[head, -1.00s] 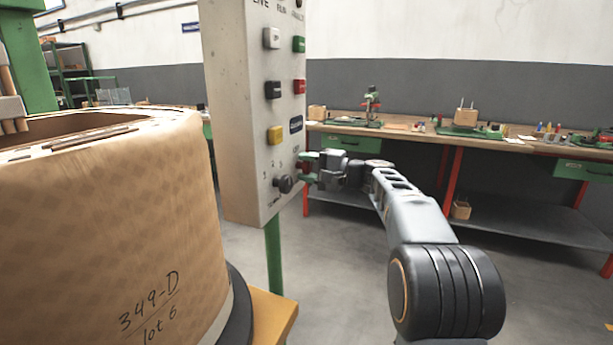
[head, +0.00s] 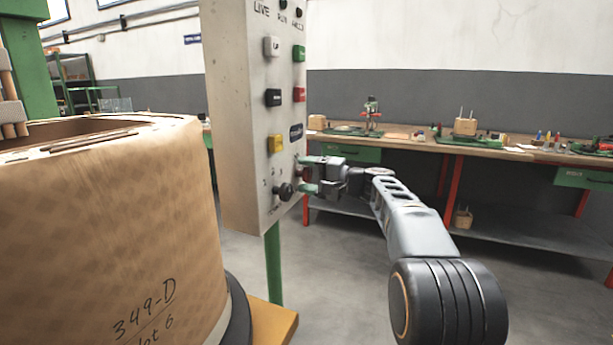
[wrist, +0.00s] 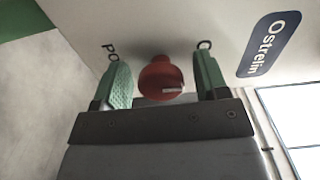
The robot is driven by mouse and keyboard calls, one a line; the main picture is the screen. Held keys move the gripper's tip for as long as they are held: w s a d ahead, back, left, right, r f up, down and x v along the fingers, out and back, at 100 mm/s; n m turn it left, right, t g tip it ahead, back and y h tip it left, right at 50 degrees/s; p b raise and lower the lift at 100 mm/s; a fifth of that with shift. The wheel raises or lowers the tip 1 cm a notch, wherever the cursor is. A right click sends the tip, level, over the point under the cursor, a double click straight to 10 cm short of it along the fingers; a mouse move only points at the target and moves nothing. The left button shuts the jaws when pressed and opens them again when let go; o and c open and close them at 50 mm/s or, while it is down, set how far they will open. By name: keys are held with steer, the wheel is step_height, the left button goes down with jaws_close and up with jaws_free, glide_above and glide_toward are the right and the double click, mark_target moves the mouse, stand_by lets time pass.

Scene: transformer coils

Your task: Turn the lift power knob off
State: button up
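The control panel (head: 235,120) is a tall pale box on a green post, left of centre in the head view. A red knob (wrist: 160,77) with a short white mark sits on its face in the wrist view. Lettering starting "PO" (wrist: 109,50) and an "O" (wrist: 204,45) are printed by it. My gripper (head: 306,174) is at the panel's lower right edge. In the wrist view its two green fingertips (wrist: 164,84) stand on either side of the red knob, with a narrow gap at each side. In the head view my gripper mostly hides the knob.
A black selector knob (head: 284,191) is close left of my gripper. Coloured buttons, including a yellow one (head: 275,143), are above. A large wrapped coil (head: 100,220) stands at left. A workbench (head: 400,143) runs behind; the floor between is clear.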

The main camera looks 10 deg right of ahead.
steer(key=p+v, duration=0.2)
steer(key=v, duration=1.1)
steer(key=shift+s+d, duration=0.25)
steer(key=shift+d, duration=0.1)
steer(key=s+a+r+n+g+h+p, duration=0.1)
steer(key=s+a+r+g+h+p, duration=0.15)
steer(key=s+a+p, duration=0.45)
steer(key=s+a+r+n+g+h+p, duration=0.1)
steer(key=s+a+r+g+h+p, duration=0.15)
steer(key=a+p, duration=0.45)
steer(key=s+d+r+n+g+h+p, duration=0.1)
steer(key=s+h+p, duration=0.3)
steer(key=p, duration=0.5)
steer(key=s+d+r+n+g+h+p, duration=0.1)
steer(key=s+d+r+n+h+p, duration=0.1)
steer(key=s+p, duration=0.7)
steer(key=shift+s+r+n+h, duration=0.3)
steer(key=shift+r+n+h, duration=0.25)
steer(key=shift+n+h, duration=0.8)
